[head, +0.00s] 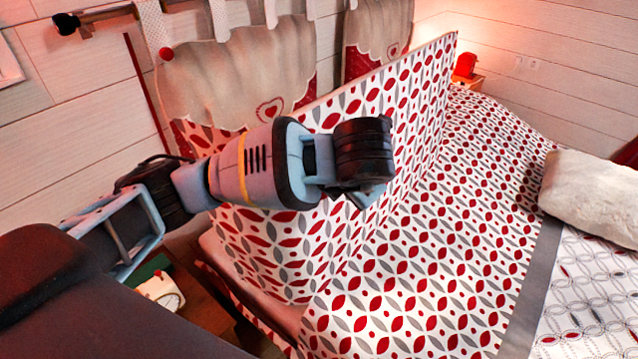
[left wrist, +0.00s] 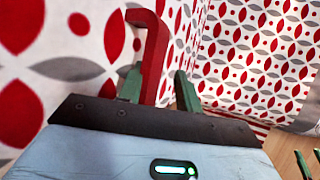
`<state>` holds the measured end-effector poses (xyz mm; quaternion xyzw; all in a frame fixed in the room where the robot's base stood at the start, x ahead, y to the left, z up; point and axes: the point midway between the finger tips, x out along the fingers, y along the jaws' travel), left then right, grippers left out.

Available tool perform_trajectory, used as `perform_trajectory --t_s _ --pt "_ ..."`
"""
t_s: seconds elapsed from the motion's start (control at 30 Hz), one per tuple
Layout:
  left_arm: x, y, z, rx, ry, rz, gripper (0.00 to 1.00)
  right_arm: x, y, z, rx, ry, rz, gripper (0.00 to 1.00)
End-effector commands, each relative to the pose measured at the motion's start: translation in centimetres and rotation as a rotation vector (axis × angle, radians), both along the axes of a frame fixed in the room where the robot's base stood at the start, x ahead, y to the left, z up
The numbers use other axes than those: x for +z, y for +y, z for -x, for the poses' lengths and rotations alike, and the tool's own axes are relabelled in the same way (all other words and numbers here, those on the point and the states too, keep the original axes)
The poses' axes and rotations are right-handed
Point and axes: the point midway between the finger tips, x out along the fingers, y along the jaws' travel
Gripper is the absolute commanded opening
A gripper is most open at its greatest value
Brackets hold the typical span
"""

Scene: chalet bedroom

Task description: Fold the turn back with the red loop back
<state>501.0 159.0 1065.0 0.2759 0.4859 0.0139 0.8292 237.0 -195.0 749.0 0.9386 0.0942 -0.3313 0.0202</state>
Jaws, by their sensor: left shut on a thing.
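The turn back (head: 420,95) is a white panel with red and grey leaf shapes. It stands steeply upright along the left part of the bed, whose cover (head: 450,230) has the same pattern. My left gripper (head: 366,195) is in front of the panel in the head view, its fingertips mostly hidden by the wrist. In the left wrist view, the red loop (left wrist: 153,45) rises between the green fingers of my left gripper (left wrist: 160,90), which is shut on it. The patterned cloth is close beside it.
A cream pillow (head: 600,195) lies on the right of the bed, beyond a grey band (head: 535,285). A small table with a pale clock (head: 160,290) is at lower left. Curtains (head: 240,75) hang behind the panel. A red lamp (head: 465,65) stands at the back.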

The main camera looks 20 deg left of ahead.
Motion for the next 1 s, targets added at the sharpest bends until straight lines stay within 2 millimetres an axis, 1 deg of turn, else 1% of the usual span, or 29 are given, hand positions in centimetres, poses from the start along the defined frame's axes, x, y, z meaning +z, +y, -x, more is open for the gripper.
perform_trajectory --t_s 0.03,0.1,0.4,0.5,0.63,1.0 --pt "0.8 -1.0 0.2 -0.016 -0.011 0.013 0.23 0.7 0.0 -0.4 0.000 -0.014 -0.001 0.36" --pt "0.8 -1.4 0.3 -0.018 -0.011 0.014 0.24 0.8 0.0 -0.5 0.000 -0.018 0.000 0.36" --pt "0.9 -1.5 0.2 -0.017 -0.015 0.015 0.24 0.8 0.0 -0.5 0.000 -0.017 0.000 0.36" --pt "0.9 -2.2 0.4 -0.018 -0.017 0.016 0.25 1.2 0.0 -0.7 0.000 -0.025 0.000 0.36" --pt "0.8 -3.9 0.8 -0.019 -0.019 0.015 0.33 2.0 0.0 -1.3 0.000 -0.043 0.000 0.36" --pt "-0.4 -8.6 2.2 -0.014 -0.012 0.015 0.56 3.5 0.0 -2.2 0.000 -0.077 0.001 0.36"
